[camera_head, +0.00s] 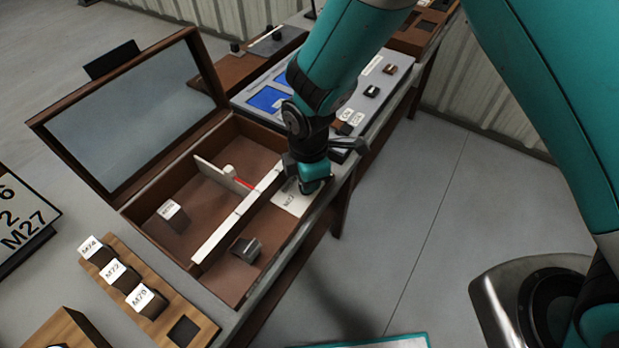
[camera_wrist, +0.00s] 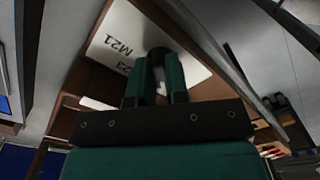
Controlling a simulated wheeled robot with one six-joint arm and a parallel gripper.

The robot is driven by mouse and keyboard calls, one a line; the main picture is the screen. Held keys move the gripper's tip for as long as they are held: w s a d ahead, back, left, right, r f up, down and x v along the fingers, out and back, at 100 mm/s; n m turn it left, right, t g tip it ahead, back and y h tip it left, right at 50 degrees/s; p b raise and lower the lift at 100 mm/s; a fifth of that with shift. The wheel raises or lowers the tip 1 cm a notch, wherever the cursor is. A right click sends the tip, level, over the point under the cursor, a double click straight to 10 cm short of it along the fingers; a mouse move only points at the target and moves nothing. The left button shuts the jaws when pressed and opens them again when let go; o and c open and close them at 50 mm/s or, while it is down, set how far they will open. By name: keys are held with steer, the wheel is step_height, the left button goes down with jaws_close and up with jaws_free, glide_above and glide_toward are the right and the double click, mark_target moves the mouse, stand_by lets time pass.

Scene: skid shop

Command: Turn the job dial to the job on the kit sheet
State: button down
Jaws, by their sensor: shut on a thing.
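The white dial plate (camera_head: 288,201) lies at the right end of the open brown box, with partly covered print on it. In the wrist view the plate (camera_wrist: 108,53) shows "M21" and part of a "23". My gripper (camera_head: 312,184) points down over the plate. In the wrist view its green fingers (camera_wrist: 161,78) are shut on the dark dial knob (camera_wrist: 157,53), of which only a little shows. Where the dial points is hidden. A white sheet (camera_head: 24,218) at the left edge shows "M27" and cut-off figures; I cannot tell whether it is the kit sheet.
The box (camera_head: 128,212) has a raised lid (camera_head: 130,120), a white divider and dark blocks inside. A wooden rack (camera_head: 190,318) in front holds labelled blocks. A grey panel (camera_head: 398,72) with a blue screen and switches stands behind my arm.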

steer(key=shift+n, duration=1.3)
steer(key=shift+a+n, duration=0.1)
steer(key=shift+n, duration=0.2)
steer(key=c, duration=1.1)
jaws_free()
steer(key=shift+r, duration=0.1)
step_height(320, 180, up, 17)
steer(key=shift+r+b, duration=0.2)
steer(key=shift+b, duration=0.5)
